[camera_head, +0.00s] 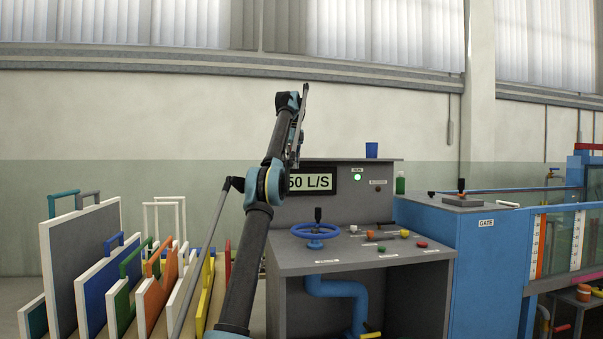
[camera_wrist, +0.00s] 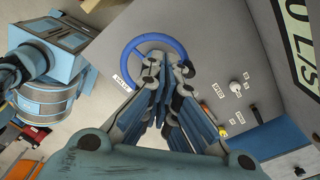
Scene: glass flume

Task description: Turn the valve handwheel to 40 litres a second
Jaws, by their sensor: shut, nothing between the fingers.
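The valve handwheel is a blue ring (camera_head: 315,237) with a black upright knob, on the sloping grey console top. In the wrist view the handwheel (camera_wrist: 128,48) shows beyond my fingers, partly covered by them, with its label at its left. The flow display (camera_head: 316,181) reads "50 L/S"; my arm stands at its left edge and may cover part of it. In the wrist view only "0 L/S" of the display (camera_wrist: 300,50) shows. My gripper (camera_wrist: 163,68) is shut and empty. In the head view it is seen edge-on, above the wheel and apart from it.
Several coloured knobs (camera_head: 405,233) sit right of the wheel on the console. A green lamp (camera_head: 357,177) is lit beside the display. Racked panels (camera_head: 85,255) fill the left. The blue gate cabinet (camera_head: 487,265) stands right.

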